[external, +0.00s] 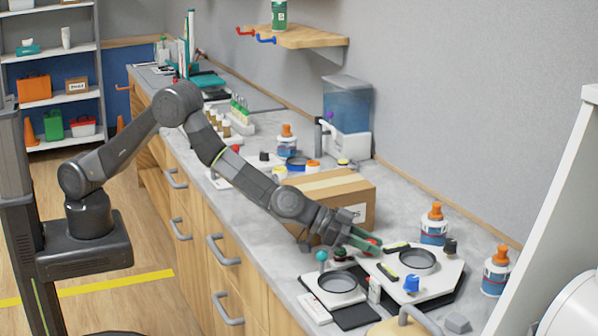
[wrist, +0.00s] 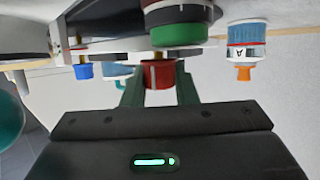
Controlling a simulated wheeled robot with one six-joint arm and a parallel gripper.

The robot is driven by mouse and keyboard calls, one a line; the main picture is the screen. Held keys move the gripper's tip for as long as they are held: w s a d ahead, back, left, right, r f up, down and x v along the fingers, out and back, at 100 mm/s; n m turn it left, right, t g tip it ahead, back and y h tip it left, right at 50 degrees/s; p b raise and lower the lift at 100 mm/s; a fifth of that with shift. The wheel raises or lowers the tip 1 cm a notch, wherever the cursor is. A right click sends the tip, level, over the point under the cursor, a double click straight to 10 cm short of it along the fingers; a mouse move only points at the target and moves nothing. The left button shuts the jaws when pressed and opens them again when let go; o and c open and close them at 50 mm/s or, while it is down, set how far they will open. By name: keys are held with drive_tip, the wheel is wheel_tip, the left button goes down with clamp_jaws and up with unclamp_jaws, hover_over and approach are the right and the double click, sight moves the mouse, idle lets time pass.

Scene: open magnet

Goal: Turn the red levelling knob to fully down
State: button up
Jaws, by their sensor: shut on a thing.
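The red levelling knob (external: 373,243) stands at the left back of a white levelling plate (external: 440,280) with a round dark-rimmed dish (external: 417,262). My gripper (external: 366,245) reaches it from the left, with its green fingers around it. In the wrist view the red knob (wrist: 158,75) sits between the two fingertips (wrist: 157,84), and my gripper is shut on it. A dark knob with a green band (wrist: 178,33) is close in front of the fingers. The knob's turn position cannot be read.
A blue knob (external: 411,284) and a black knob (external: 451,246) stand on the same plate. Orange-capped bottles (external: 434,224) stand behind, and a cardboard box (external: 352,208) is close by the arm.

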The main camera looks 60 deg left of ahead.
drive_tip(key=shift+r+h, duration=0.1)
drive_tip(key=shift+h, duration=0.2)
drive_tip(key=o, duration=1)
drive_tip(key=shift+s+a+b, duration=0.1)
drive_tip(key=shift+s+b, duration=0.05)
drive_tip(key=shift+b, duration=0.2)
drive_tip(key=b+v, duration=0.2)
drive_tip(key=v, duration=1.1)
drive_tip(key=shift+r, duration=0.25)
